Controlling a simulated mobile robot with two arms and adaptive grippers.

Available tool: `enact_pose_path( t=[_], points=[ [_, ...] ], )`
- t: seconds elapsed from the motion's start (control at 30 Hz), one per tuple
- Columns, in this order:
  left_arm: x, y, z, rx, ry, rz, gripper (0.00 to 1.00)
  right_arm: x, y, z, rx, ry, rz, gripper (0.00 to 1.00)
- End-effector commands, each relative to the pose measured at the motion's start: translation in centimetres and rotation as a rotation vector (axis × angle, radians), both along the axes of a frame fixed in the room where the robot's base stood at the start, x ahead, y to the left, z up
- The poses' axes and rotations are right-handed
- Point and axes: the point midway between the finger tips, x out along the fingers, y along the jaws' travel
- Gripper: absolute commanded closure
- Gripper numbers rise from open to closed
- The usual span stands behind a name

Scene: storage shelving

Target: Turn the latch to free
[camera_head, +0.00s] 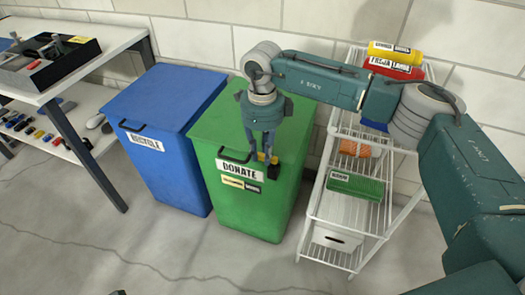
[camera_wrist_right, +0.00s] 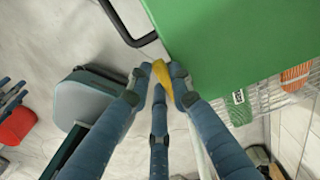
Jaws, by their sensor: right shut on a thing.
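A small yellow piece (camera_head: 262,157), which looks like the latch, shows at the front top edge of the green bin (camera_head: 265,205). My right gripper (camera_head: 264,155) points down over that edge. In the right wrist view the fingertips (camera_wrist_right: 162,80) are shut on the yellow latch (camera_wrist_right: 161,70) beside the green bin (camera_wrist_right: 235,40). The fingers hide part of the latch, and its exact angle is unclear. Several blue-grey fingers, apparently my left gripper (camera_wrist_right: 11,96), show at the left edge of the wrist view; I cannot tell whether they are open.
The green bin has a black handle (camera_head: 235,155) and a DONATE label (camera_head: 239,169). A blue recycle bin (camera_head: 165,115) stands to its left. A white wire rack (camera_head: 325,207) with several goods stands to its right. A white table (camera_head: 90,55) is at far left. The floor in front is clear.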

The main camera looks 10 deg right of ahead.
Motion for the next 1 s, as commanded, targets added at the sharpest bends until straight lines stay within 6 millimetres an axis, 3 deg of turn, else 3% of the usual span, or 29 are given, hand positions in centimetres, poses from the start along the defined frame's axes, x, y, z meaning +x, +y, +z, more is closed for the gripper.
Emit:
enact_pose_path(
  t=[0.37, 0.4, 0.5, 0.83, 1.0],
  points=[
    [0.2, 0.0, 0.1, 0.0, -0.003, 0.0, 0.6, 0.0, 0.0, 0.0, 0.0, -0.001, 0.008, 1.0],
    [0.1, -0.1, 0.1, -0.001, -0.003, 0.0, 0.6, 0.0, 0.0, 0.0, 0.0, -0.001, 0.008, 0.78],
    [0.2, -0.1, 0.1, -0.002, -0.004, 0.0, 0.6, 0.0, 0.0, 0.0, 0.0, -0.001, 0.007, 0.6],
    [0.3, -0.2, 0.2, -0.004, -0.005, 0.0, 0.6, 0.0, 0.0, 0.3, 0.0, -0.001, 0.006, 0.6],
    [0.2, -0.1, 0.2, -0.003, -0.005, 0.0, 0.6, 0.1, 0.0, 2.4, 0.001, -0.004, 0.006, 0.6]
  ],
)
